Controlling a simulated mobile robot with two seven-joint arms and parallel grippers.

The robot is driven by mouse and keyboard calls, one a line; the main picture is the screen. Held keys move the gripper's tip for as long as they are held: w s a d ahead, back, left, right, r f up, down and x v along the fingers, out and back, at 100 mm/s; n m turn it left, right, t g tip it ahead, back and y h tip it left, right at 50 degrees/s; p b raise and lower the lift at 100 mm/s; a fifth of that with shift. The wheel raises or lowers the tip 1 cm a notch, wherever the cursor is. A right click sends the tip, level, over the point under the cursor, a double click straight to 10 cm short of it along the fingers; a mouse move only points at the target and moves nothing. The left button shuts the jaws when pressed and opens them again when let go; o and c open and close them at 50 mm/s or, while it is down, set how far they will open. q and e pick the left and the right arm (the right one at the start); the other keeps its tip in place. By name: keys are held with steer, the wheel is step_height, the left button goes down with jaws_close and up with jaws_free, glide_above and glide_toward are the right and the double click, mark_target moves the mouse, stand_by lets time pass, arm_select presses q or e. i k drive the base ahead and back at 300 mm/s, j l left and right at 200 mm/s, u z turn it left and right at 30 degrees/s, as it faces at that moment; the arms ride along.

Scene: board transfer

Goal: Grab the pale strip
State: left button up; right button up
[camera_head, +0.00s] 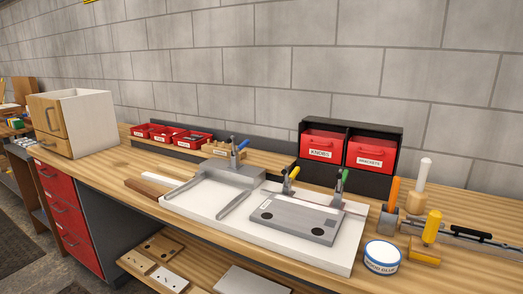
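A pale, whitish strip (163,181) lies on the wooden bench, left of the white board. A darker brown strip (147,187) lies beside it on its left. The pale strip's right end is close to the white board and the grey fixture; I cannot tell whether it touches them. Neither of my grippers shows in the head view.
A white board (340,259) carries a grey two-pronged fixture (226,175), a grey plate (294,219) and upright clamps. Red bins (192,139) and a wooden box (52,119) stand behind. Wood glue (382,257) and handled tools are right. Bench left of the strips is clear.

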mark_target(185, 175)
steer(key=i+j+u, duration=0.1)
steer(key=j, duration=0.3)
steer(key=i+j+u, duration=0.1)
steer(key=j, duration=0.3)
steer(key=i+j+u, duration=0.1)
steer(key=i+j, duration=0.2)
steer(key=i+j+u, duration=0.1)
steer(key=j, duration=0.35)
steer(key=i+j+u, duration=0.15)
steer(key=i+j, duration=0.15)
steer(key=j, duration=0.1)
